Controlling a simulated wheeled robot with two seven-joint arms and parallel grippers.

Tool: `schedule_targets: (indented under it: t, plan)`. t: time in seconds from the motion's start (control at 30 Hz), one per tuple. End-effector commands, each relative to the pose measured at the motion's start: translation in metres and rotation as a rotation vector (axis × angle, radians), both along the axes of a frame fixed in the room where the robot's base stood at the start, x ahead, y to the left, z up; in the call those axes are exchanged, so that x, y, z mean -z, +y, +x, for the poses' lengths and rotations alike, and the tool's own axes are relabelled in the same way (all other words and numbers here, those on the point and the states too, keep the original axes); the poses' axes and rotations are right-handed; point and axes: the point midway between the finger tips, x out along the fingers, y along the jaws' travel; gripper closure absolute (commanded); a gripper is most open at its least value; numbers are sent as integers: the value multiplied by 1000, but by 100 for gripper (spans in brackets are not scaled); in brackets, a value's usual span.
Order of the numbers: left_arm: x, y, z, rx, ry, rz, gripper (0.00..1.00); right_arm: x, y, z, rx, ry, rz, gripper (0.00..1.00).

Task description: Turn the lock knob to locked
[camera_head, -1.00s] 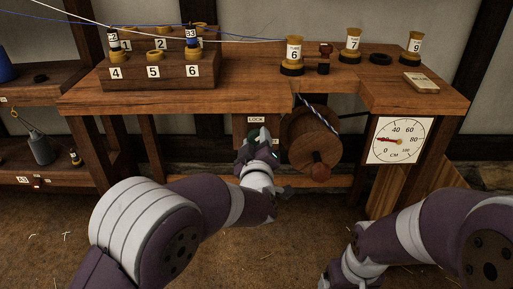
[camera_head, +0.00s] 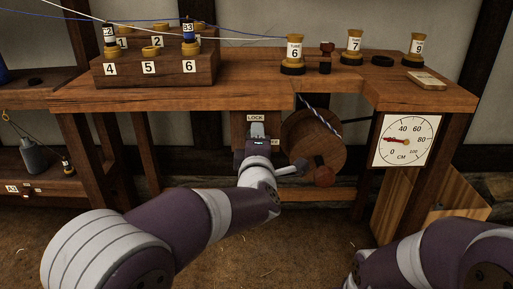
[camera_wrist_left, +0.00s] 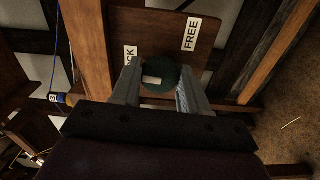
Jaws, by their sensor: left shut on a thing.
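The lock knob (camera_wrist_left: 160,88) is a round dark green knob with a cream mark on its face, in the left wrist view. My left gripper (camera_wrist_left: 158,92) is shut on it, one finger on each side. The cream mark lies left of the knob's middle, toward the LOCK label (camera_wrist_left: 130,57), which a finger partly covers. The FREE label (camera_wrist_left: 191,33) is up and to the right. In the head view, my left gripper (camera_head: 257,133) is in front of the wooden panel, just below the LOCK label (camera_head: 256,117), and hides the knob. My right gripper is out of view.
A wooden reel (camera_head: 312,140) with a red-brown handle (camera_head: 323,174) is close to the right of my left wrist. A round dial (camera_head: 405,140) hangs further right. The bench (camera_head: 250,92) overhangs the panel and holds a spool block (camera_head: 155,70) and several numbered spools.

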Motion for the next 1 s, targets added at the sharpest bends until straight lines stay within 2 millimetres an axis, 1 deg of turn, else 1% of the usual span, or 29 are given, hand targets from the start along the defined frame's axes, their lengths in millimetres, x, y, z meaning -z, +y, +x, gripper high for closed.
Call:
schedule_targets:
  t: [0.03, 0.2, 0.73, 0.77, 0.8, 0.83, 1.0]
  plan:
    - [3, 0, 0, 1, 2, -16, 86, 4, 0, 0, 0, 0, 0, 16]
    - [2, 0, 0, 1, 2, -60, 86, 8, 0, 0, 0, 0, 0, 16]
    - [2, 0, 0, 0, 4, -82, 86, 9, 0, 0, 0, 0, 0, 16]
    - [2, 0, 0, 0, 4, -82, 49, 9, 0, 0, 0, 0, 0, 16]
    - [2, 0, 0, 0, 3, -82, 36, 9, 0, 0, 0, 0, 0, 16]
    - [1, 0, 0, 0, 3, -82, 32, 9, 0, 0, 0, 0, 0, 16]
    - [1, 0, 0, 0, 2, -82, 32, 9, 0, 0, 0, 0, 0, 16]
